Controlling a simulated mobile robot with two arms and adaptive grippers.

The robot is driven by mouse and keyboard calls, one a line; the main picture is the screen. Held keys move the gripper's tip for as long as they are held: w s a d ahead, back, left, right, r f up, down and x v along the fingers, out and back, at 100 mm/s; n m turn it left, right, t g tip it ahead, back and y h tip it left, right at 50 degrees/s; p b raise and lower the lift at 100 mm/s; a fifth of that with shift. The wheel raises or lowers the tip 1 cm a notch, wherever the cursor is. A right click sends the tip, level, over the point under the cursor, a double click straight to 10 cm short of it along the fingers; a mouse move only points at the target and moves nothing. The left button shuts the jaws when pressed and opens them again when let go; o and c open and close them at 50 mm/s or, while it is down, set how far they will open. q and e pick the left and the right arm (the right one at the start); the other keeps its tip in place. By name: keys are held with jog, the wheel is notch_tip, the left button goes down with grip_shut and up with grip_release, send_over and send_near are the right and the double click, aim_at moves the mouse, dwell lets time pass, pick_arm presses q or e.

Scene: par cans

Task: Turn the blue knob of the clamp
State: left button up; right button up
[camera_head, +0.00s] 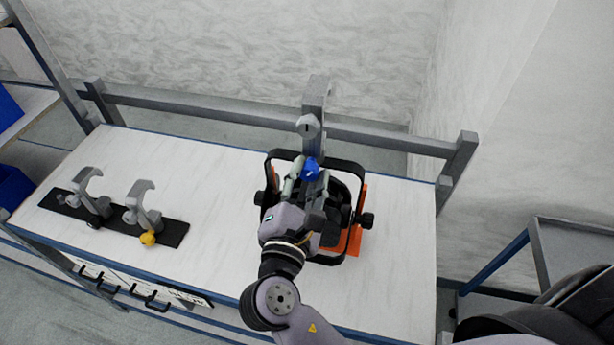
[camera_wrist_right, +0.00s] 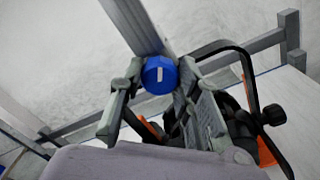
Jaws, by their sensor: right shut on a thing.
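The blue knob (camera_head: 310,170) sits on the grey clamp (camera_head: 308,126), above the black par can in the head view. In the right wrist view the blue knob (camera_wrist_right: 160,75) has a white mark on its face. My right gripper (camera_head: 306,175) reaches it from the front, with one finger on each side. It is shut on the knob, and the fingers also show in the right wrist view (camera_wrist_right: 158,88). My left gripper is out of view.
A black par can (camera_head: 342,215) with orange parts hangs at the bench rail. The white bench top (camera_head: 215,180) between is clear.

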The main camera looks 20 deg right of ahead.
jog(key=shift+m, duration=0.5)
jog(key=o, duration=1.2)
jog(key=shift+s, duration=0.1)
jog(key=v, duration=0.7)
jog(key=shift+s+a+f, duration=0.1)
